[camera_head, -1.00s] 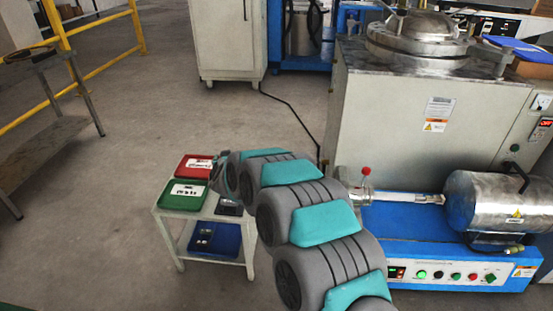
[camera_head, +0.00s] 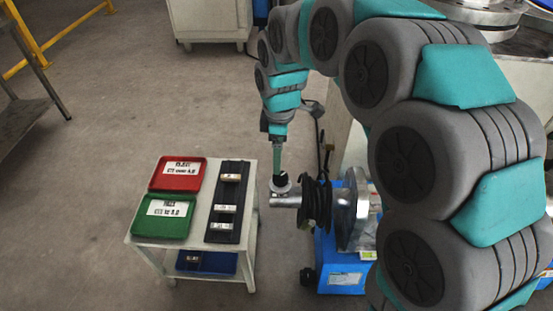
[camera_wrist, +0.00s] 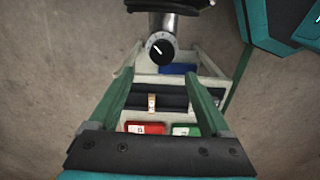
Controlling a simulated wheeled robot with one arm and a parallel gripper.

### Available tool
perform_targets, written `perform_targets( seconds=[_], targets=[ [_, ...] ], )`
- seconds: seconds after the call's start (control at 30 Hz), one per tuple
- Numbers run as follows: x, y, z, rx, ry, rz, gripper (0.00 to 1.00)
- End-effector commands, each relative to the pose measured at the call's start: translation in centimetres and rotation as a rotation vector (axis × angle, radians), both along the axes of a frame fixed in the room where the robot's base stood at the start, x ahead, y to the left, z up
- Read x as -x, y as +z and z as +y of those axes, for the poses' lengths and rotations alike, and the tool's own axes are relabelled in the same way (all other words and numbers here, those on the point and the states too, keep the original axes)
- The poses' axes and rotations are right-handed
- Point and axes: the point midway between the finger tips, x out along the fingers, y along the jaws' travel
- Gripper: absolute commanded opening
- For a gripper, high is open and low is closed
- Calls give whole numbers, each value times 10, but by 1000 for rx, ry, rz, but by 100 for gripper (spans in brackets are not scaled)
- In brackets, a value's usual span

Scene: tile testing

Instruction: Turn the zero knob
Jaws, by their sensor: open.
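The zero knob is a small round black knob with a white mark line, on a silver cylindrical end. In the wrist view the knob (camera_wrist: 160,50) is near the top middle, just beyond my fingertips and roughly in line with the gap between them. In the head view the knob (camera_head: 282,182) is on top of the silver fitting, right of the small table. My gripper (camera_head: 279,168) points down above it; one finger hides the other there. In the wrist view my gripper (camera_wrist: 158,75) has its green fingers wide apart with nothing between them. I cannot tell whether a fingertip touches the knob.
A small white table (camera_head: 146,240) stands left of the fitting. It carries a red tray (camera_head: 190,184), a green tray (camera_head: 150,228) and a black rack (camera_head: 226,235) with several small pieces. A blue bin (camera_head: 185,267) is below. Black coils (camera_head: 316,205) sit right of the knob.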

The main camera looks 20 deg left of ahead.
Motion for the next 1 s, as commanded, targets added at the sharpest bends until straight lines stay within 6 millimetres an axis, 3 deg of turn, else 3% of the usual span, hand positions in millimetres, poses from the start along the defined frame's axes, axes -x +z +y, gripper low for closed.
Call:
perform_targets(
  seconds=[0.27, 0.7, 1.0],
  targets=[
    [3, -12, -10, 25, 6, 11, 82],
    [3, -73, -9, 23, 5, 11, 82],
    [3, -77, -8, 21, 5, 8, 82]
  ],
)
